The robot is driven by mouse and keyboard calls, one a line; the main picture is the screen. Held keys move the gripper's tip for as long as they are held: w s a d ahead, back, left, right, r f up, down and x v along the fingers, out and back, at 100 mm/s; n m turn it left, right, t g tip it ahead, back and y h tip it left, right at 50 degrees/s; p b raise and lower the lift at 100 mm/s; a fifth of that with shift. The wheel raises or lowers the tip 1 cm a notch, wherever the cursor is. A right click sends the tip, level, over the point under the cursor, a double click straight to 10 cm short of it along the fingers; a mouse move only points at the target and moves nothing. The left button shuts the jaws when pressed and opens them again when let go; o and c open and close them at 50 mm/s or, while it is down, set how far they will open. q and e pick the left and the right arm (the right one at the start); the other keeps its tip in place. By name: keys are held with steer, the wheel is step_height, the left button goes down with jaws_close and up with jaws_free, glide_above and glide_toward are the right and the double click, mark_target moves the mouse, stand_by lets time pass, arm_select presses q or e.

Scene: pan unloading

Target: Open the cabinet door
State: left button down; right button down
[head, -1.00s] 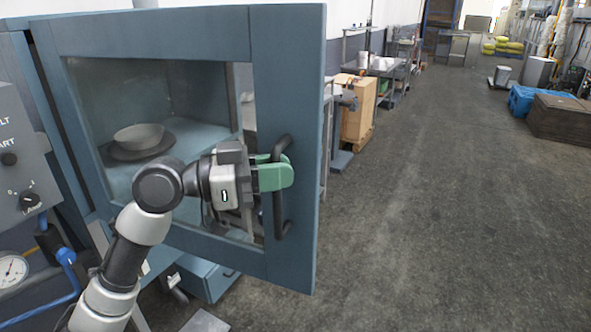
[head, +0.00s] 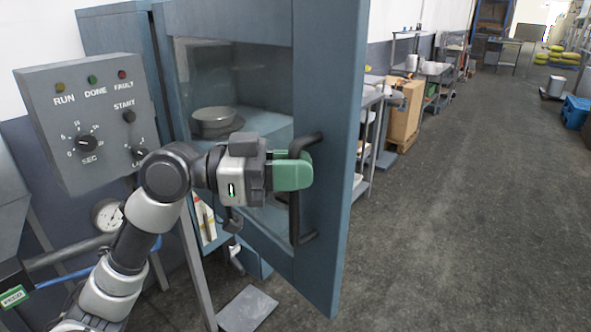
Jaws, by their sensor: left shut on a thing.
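The blue-grey cabinet door (head: 335,160) has a glass window and a dark vertical bar handle (head: 308,238) near its right edge. The door stands at a steep angle to me, its handle edge nearer than its left edge. It looks swung out from the cabinet body (head: 115,38), though the gap is not clearly visible. My left gripper (head: 293,172), with green fingers, is shut on the upper part of the handle, and its fingertips partly hide it. A bowl (head: 213,118) shows through the window, inside the cabinet. My right gripper is out of view.
A grey control box (head: 105,160) with knobs and lamps is on the left. A gauge (head: 107,215) and pipes are below it. A cardboard box (head: 405,112) and shelves line the wall behind the door. The floor (head: 450,220) on the right is clear.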

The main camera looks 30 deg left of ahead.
arm_select(q)
steer(key=shift+w+r, duration=0.1)
steer(key=shift+r, duration=0.05)
steer(key=c, duration=1.1)
jaws_free()
steer(key=shift+a, duration=0.1)
steer(key=b+v, duration=0.4)
steer(key=v, duration=0.7)
